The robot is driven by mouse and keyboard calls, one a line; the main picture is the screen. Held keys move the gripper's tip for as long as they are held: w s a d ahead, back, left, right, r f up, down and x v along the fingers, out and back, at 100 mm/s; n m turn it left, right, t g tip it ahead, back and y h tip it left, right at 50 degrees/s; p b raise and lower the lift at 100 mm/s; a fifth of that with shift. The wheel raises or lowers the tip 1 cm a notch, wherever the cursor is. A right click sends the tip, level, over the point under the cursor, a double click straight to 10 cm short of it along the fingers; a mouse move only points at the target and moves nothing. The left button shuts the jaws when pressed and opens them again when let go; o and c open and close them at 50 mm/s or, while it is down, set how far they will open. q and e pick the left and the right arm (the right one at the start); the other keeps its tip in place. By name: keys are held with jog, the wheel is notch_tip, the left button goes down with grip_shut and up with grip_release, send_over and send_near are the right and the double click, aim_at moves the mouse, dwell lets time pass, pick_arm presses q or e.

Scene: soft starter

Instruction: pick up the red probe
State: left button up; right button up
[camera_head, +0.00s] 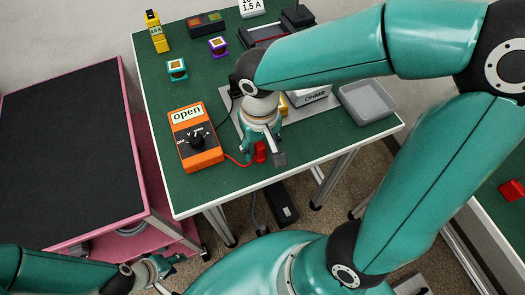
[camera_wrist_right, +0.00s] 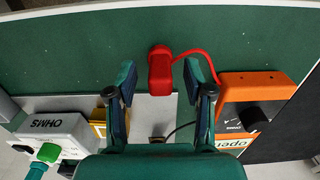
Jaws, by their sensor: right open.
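The red probe (camera_head: 260,152) lies on the green tabletop (camera_head: 207,190) near its front edge, with a red cable running to the orange meter (camera_head: 195,138). In the right wrist view the probe (camera_wrist_right: 160,72) shows between and slightly ahead of the fingertips. My right gripper (camera_head: 263,140) is pointed down over the probe and partly hides it in the head view. In the wrist view its two fingers (camera_wrist_right: 158,68) are apart, with a gap on each side of the probe. My left gripper (camera_head: 165,271) is low at the bottom left, away from the table; its opening is unclear.
The orange meter reads "open" beside the probe. A white OHMS box (camera_wrist_right: 48,135) with a green plug stands on a grey plate. A grey tray (camera_head: 366,101) is at the table's right. A pink-framed black-topped cart (camera_head: 68,150) stands left.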

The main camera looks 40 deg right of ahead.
aim_at(260, 145)
jog(key=shift+f, duration=0.4)
jog(key=shift+c, duration=0.3)
grip_shut()
jog(key=shift+r, duration=0.1)
notch_tip(260, 145, up, 20)
jog(key=p, duration=0.2)
